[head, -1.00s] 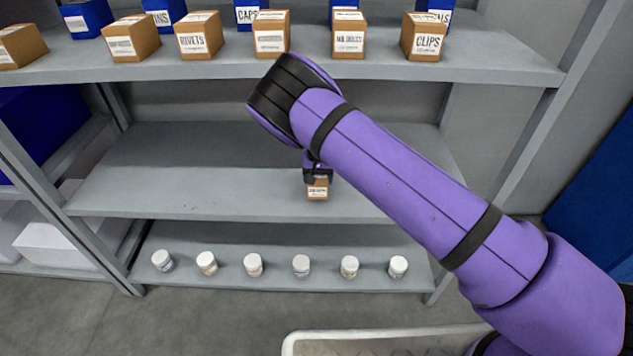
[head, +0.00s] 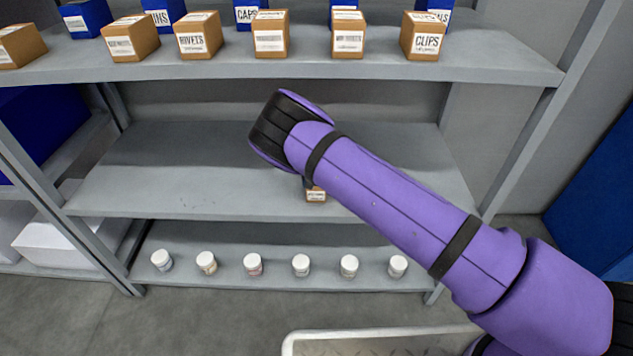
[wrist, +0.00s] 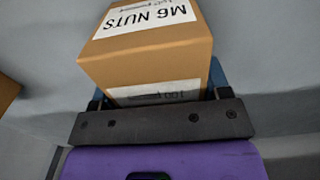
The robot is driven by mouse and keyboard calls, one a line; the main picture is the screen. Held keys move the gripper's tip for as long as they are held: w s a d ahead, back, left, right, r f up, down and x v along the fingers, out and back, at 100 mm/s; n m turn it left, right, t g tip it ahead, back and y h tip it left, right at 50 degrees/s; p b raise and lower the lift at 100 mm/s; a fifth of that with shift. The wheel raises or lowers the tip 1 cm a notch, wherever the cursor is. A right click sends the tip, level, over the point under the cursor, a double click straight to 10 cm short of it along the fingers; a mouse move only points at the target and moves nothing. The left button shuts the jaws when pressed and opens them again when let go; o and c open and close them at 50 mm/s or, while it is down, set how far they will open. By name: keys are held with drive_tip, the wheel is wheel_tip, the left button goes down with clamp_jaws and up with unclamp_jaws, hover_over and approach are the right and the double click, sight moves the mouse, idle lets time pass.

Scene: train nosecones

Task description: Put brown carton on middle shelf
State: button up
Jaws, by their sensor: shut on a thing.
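A small brown carton (head: 316,196) with a white label shows below my arm in the head view, at the front part of the middle shelf (head: 170,185). In the wrist view the carton (wrist: 150,60) fills the middle and its label reads "M6 NUTS". My gripper (wrist: 157,94) is shut on the carton, with a finger at each side of it. In the head view my arm hides most of the gripper and the carton's upper part. I cannot tell whether the carton's base touches the shelf.
Brown cartons (head: 199,36) and blue boxes (head: 87,17) stand on the top shelf (head: 290,70). Several white jars (head: 301,265) line the bottom shelf. The middle shelf is clear left of the carton. A pale tray (head: 380,335) is at the front.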

drive_tip(key=o, duration=1.2)
drive_tip(key=shift+r, duration=3.9)
